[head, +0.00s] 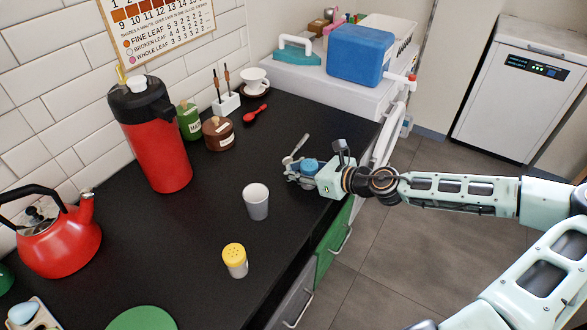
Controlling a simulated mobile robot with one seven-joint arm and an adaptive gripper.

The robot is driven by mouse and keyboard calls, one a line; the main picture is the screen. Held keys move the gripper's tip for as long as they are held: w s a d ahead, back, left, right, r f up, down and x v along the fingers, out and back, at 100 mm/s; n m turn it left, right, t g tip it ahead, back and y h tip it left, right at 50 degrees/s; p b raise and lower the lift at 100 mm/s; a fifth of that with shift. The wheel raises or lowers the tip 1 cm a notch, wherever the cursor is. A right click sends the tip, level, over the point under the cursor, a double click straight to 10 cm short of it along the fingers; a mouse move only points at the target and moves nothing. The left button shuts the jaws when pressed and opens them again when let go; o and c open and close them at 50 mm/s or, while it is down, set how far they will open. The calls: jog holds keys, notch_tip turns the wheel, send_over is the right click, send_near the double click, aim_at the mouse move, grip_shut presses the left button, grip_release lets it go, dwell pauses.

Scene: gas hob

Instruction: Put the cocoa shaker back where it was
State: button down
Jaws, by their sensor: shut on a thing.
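My gripper (303,169) is over the right part of the black counter, near its front edge. It is shut on a small blue-topped thing (309,166), mostly hidden by the fingers. I cannot tell whether this thing touches the counter. A white shaker with a yellow perforated lid (235,261) stands upright on the counter, to the left of and nearer than my gripper. No cocoa label is readable on either, so I cannot tell which is the cocoa shaker.
A pale cup (256,202) stands between the yellow-lidded shaker and my gripper. A red flask (155,140), green jar (189,121), brown pot (218,134) and red spoon (256,114) are further back. A red kettle (60,240) is at left. The counter's middle has bare room.

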jog(key=c, duration=1.5)
grip_release()
jog(key=shift+d+r, duration=0.1)
jog(key=shift+d, duration=0.05)
jog(key=p+v, duration=0.1)
jog(key=v, duration=0.9)
jog(key=shift+s+d+r, duration=0.15)
jog(key=shift+r, duration=0.05)
jog(key=shift+s+d+r+p, duration=0.2)
jog(key=shift+s+d+p, duration=0.15)
jog(key=shift+s+d, duration=0.1)
